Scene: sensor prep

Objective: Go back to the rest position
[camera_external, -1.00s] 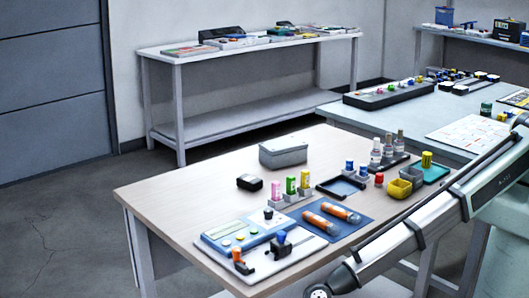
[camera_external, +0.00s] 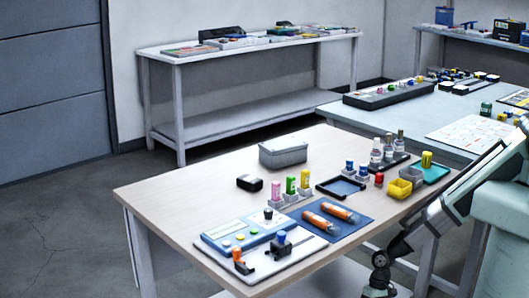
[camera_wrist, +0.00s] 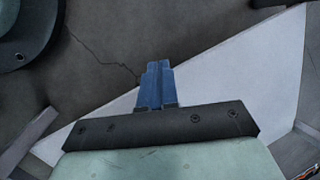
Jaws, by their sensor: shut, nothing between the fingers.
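In the wrist view my gripper (camera_wrist: 157,68) shows as two blue fingers pressed together, shut and empty. Below the fingertips are the dark cracked floor (camera_wrist: 105,45) and a pale flat surface (camera_wrist: 235,75). No object touches the fingers. In the external view my arm (camera_external: 440,215) comes in from the right and bends down beside the wooden table's (camera_external: 180,195) front right side. My gripper cannot be made out there.
The wooden table holds a grey box (camera_external: 283,153), a blue mat (camera_external: 350,222) with two orange-and-white tubes, a white board (camera_external: 290,255), small bottles and yellow bins (camera_external: 400,188). A grey-blue table (camera_external: 440,108) stands behind at right. Floor at left is clear.

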